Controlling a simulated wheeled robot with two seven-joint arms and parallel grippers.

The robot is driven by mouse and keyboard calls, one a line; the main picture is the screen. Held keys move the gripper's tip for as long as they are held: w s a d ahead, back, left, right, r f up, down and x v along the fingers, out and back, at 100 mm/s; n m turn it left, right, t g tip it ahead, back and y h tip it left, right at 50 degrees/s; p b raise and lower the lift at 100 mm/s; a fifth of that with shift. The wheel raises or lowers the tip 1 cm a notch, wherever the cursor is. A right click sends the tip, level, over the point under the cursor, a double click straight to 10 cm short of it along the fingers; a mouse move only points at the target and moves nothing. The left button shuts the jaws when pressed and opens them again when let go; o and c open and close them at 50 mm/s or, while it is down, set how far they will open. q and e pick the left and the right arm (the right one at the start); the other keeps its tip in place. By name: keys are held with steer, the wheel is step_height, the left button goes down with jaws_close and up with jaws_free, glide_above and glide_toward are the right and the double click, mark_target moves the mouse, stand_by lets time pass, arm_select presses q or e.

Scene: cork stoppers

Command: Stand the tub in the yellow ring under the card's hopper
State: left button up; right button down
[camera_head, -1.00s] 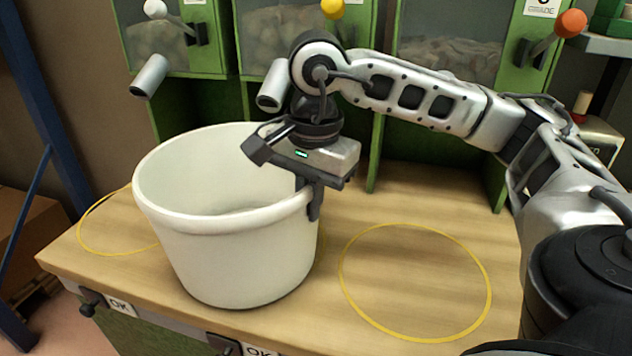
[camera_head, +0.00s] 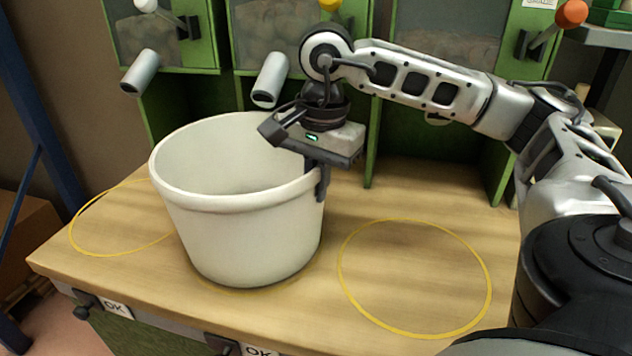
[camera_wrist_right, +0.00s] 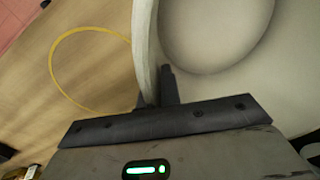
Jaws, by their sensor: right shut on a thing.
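A large white tub (camera_head: 245,235) is at the middle of the wooden bench, upright and with its inside bare where visible. My right gripper (camera_head: 320,185) is shut on the right side of its rim; the right wrist view also shows the fingers (camera_wrist_right: 160,88) straddling the tub wall (camera_wrist_right: 205,80). One yellow ring (camera_head: 82,215) is left of the tub, partly hidden by it. Another yellow ring (camera_head: 415,278) lies bare to the right. A yellow arc (camera_head: 245,291) of a middle ring shows under the tub's front. Whether the tub touches the bench is unclear. My left gripper is out of view.
Green hoppers with a white knob (camera_head: 146,4), a yellow knob (camera_head: 330,4) and an orange knob (camera_head: 571,13) stand behind, with grey spouts (camera_head: 140,70) hanging low. A cropped white label (camera_head: 540,3) is at top right. The right part of the bench is free.

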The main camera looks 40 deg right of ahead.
steer(key=shift+f, duration=0.15)
steer(key=c, duration=1.6)
jaws_free()
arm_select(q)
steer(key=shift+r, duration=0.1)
arm_select(e)
steer(key=shift+r, duration=0.35)
arm_select(q)
steer(key=p, duration=0.1)
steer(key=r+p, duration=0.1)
steer(key=p, duration=0.1)
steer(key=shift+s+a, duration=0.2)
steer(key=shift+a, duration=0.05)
arm_select(e)
step_height(320, 180, up, 12)
steer(key=shift+s+f, duration=0.15)
steer(key=shift+s, duration=0.25)
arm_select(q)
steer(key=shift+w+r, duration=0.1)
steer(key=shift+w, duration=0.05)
arm_select(e)
steer(key=shift+d, duration=0.1)
